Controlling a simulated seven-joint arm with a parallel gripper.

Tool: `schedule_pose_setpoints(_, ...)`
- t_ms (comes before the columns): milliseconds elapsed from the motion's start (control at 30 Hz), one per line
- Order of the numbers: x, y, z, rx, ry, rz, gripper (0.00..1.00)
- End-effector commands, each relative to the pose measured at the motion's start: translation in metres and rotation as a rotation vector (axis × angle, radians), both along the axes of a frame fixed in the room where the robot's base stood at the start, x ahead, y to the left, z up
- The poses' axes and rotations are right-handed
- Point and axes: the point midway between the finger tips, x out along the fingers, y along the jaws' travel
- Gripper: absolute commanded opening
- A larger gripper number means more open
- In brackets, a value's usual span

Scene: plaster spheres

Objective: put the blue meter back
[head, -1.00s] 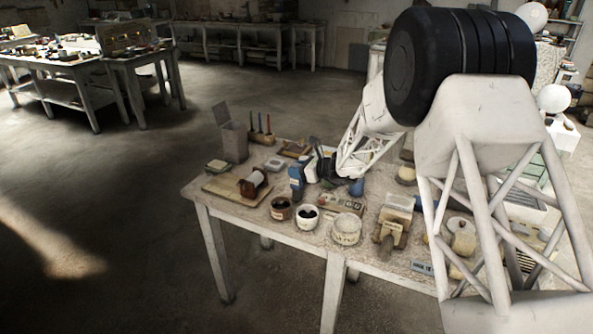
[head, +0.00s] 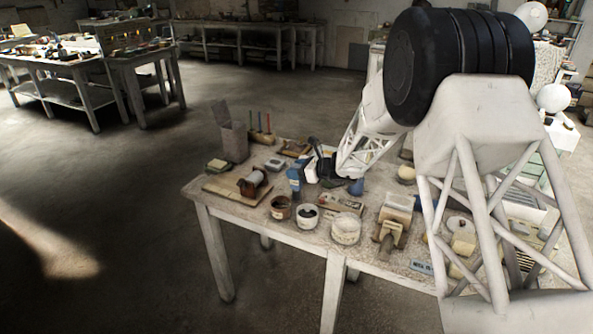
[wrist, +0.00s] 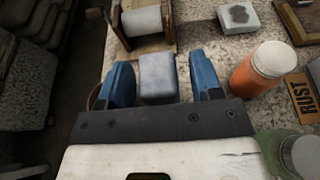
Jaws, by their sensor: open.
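The blue meter (head: 295,177) stands upright on the cluttered worktable (head: 229,208), behind the small pots in the head view. In the wrist view a grey-blue block (wrist: 158,78), which looks like the top of the meter, lies between my two blue fingers. My gripper (wrist: 164,80) is open, with one finger on each side of that block. I cannot tell whether either finger touches it. In the head view my wrist comes in from the right, and the fingertips are hard to make out beside the meter. The lower part of the block is hidden in the wrist view.
A spool on a wooden stand (wrist: 146,20) is just beyond the block. An orange-brown jar (wrist: 262,70) and a RUST label (wrist: 306,98) are to the right. A green jar (wrist: 298,155) is close at lower right. Several pots, including a white one (head: 346,229), line the table's front.

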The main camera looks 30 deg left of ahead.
Motion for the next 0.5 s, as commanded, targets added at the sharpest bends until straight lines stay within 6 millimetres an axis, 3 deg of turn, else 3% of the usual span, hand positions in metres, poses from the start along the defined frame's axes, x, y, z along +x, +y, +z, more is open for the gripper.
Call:
schedule_pose_setpoints(267, 0.000, -0.016, 0.008, 0.000, -0.002, -0.002, 0.59)
schedule_pose_setpoints(500, 0.000, -0.050, 0.018, 0.001, -0.001, -0.002, 0.59)
